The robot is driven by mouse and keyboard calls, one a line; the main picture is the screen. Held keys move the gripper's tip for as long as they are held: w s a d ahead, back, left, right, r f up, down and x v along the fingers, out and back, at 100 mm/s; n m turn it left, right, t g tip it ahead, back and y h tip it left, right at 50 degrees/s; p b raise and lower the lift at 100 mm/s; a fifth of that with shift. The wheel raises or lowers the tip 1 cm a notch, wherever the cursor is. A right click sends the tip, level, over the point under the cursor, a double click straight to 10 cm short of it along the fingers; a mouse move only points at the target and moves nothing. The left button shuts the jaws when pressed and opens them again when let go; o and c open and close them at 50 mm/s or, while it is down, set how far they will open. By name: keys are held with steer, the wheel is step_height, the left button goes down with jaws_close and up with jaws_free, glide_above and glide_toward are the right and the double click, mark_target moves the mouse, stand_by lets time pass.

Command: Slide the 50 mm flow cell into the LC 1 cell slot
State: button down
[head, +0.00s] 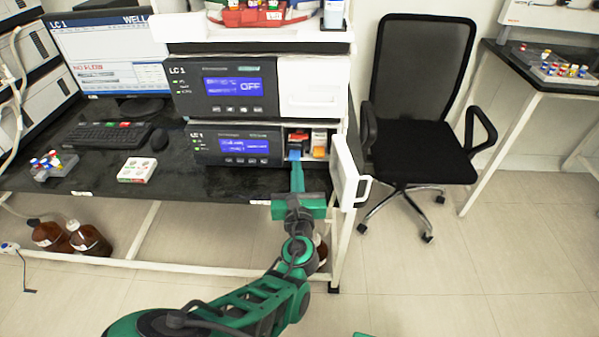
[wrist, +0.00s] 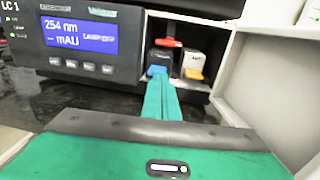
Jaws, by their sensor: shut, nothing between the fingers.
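The open compartment of the lower LC 1 detector holds a dark block with a red lever (head: 298,137), also seen in the wrist view (wrist: 168,43). A small blue piece (wrist: 157,71) shows at its lower front; I cannot tell whether this is the flow cell's face or part of the slot. My gripper (head: 296,161) points into the compartment, its teal fingers (wrist: 160,88) shut together with their tips at or just before the blue piece. Contact is unclear. The tips partly hide the slot front. No 50 mm label is readable.
A white block with an orange front (head: 319,150) sits right of the dark block. The white compartment door (head: 347,170) stands open on the right, close to my gripper. The detector's display panel (head: 236,145) is on the left. A chair (head: 415,120) stands right of the bench.

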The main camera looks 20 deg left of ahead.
mark_target(295, 146)
steer(key=shift+w, duration=0.15)
steer(key=shift+x, duration=1.15)
steer(key=shift+w+r, duration=0.1)
steer(key=shift+w, duration=0.05)
steer(key=shift+d, duration=0.1)
